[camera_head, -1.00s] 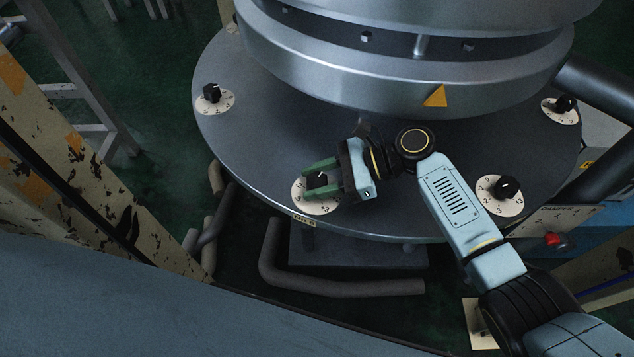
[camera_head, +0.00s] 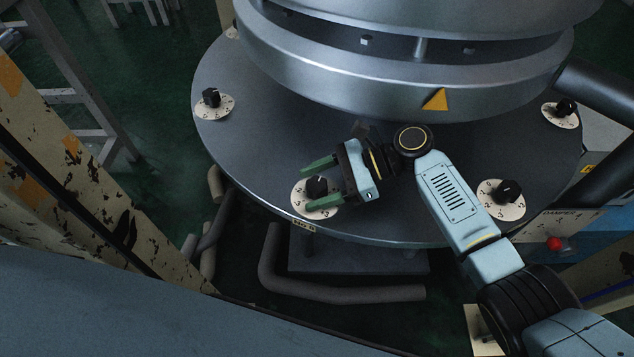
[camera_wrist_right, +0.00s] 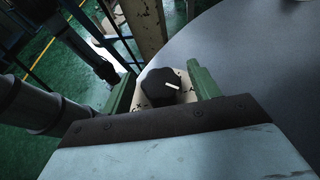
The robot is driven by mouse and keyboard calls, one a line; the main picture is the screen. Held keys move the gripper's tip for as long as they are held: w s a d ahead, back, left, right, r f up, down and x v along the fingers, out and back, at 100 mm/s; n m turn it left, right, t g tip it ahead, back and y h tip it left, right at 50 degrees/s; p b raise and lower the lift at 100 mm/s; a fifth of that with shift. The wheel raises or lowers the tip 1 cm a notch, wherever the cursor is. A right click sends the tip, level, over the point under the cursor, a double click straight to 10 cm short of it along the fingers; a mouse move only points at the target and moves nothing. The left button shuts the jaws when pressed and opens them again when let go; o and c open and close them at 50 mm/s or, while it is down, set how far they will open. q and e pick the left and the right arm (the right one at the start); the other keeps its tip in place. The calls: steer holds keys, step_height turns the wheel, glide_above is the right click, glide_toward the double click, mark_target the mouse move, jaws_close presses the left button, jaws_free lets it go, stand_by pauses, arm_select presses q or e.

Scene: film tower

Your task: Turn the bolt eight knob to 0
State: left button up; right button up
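A black knob (camera_head: 316,187) on a round cream dial (camera_head: 330,207) sits near the front edge of the round grey plate. My right gripper (camera_head: 320,183) is open, with its two green fingers on either side of this knob. In the right wrist view the black knob (camera_wrist_right: 161,86) stands between the spread green fingers, with gaps on both sides, and its white pointer line slants to the lower right. The dial marks are partly hidden and too small to read surely. A label at the plate's edge (camera_head: 303,225) is too small to read. My left gripper is not in view.
Other knobs on dials stand on the plate at the left (camera_head: 211,98), right (camera_head: 506,190) and far right (camera_head: 565,108). A large metal cylinder (camera_head: 400,75) rises behind my gripper. A chipped, painted beam (camera_head: 80,190) stands at left.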

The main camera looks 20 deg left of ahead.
stand_by(0.5)
